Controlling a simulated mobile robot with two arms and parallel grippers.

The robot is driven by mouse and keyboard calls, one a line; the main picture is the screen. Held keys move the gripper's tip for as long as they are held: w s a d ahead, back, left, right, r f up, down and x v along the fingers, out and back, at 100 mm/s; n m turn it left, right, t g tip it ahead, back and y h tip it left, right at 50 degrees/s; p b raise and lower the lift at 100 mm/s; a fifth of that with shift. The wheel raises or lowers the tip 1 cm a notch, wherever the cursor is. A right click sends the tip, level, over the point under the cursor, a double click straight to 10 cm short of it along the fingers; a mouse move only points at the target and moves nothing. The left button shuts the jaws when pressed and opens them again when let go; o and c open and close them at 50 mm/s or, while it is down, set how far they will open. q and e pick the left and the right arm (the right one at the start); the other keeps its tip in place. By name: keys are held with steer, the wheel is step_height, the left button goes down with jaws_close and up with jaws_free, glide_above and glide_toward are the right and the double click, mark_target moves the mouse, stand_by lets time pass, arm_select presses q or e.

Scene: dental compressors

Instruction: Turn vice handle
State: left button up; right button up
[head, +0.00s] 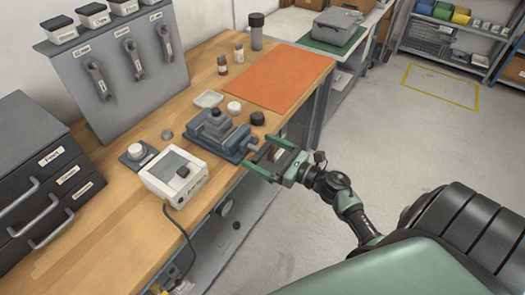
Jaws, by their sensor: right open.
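A blue-grey vice (225,142) sits on the wooden workbench near its front edge, with a grey block at its top. Its screw end and handle (252,144) point to the right, toward my gripper. My right gripper (258,152) is open, with its two fingers spread at the bench's front edge just right of the vice. The handle end lies at or just before the gap between the fingertips; I cannot tell whether they touch it. My left gripper is not in view.
A white box device (174,178) stands left of the vice. A black round item (257,118), a white dish (208,99) and an orange mat (265,77) lie beyond it. A dark drawer unit (45,190) stands at the left. Open floor (400,130) is to the right.

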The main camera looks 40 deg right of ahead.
steer(key=c, duration=1.3)
steer(key=shift+m, duration=0.3)
